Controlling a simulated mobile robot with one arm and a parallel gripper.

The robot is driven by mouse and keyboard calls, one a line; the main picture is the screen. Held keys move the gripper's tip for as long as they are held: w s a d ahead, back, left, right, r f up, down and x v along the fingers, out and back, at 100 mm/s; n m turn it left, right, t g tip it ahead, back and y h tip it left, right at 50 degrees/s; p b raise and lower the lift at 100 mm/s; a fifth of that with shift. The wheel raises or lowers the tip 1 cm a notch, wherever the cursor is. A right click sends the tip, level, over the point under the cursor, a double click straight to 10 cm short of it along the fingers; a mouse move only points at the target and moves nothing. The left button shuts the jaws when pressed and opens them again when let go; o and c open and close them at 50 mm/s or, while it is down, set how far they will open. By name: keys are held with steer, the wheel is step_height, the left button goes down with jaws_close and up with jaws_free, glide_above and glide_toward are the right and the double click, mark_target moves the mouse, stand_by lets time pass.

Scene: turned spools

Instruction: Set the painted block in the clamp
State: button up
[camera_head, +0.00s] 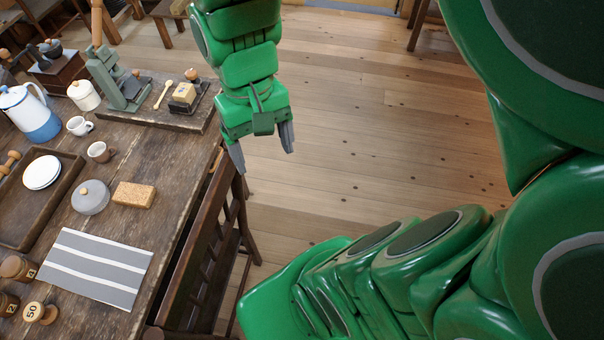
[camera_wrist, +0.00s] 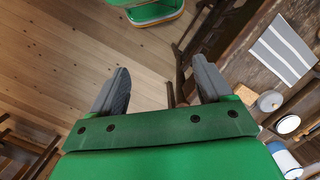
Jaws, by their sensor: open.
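My gripper (camera_head: 265,160) is open and empty, pointing down over the floor just right of the table. Its two grey fingers also show spread apart in the wrist view (camera_wrist: 161,86). A grey-green metal device that looks like the clamp (camera_head: 118,88) stands at the table's far end, left of my gripper. A small yellowish and dark block (camera_head: 183,93) sits on the dark board beside it, with a round wooden knob close behind. It may be the painted block, but I cannot tell for sure. A tan speckled block (camera_head: 134,195) lies nearer on the table.
The wooden table (camera_head: 165,155) also holds a striped mat (camera_head: 96,268), a grey lidded pot (camera_head: 90,196), mugs, a blue-and-white coffee pot (camera_head: 29,112), a tray with plates and several spools at the near left.

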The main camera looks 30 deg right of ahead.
steer(key=s+d+f, duration=0.1)
steer(key=s, duration=0.5)
steer(key=shift+d+f+n, duration=0.15)
steer(key=shift+f+n, duration=0.25)
stand_by(0.8)
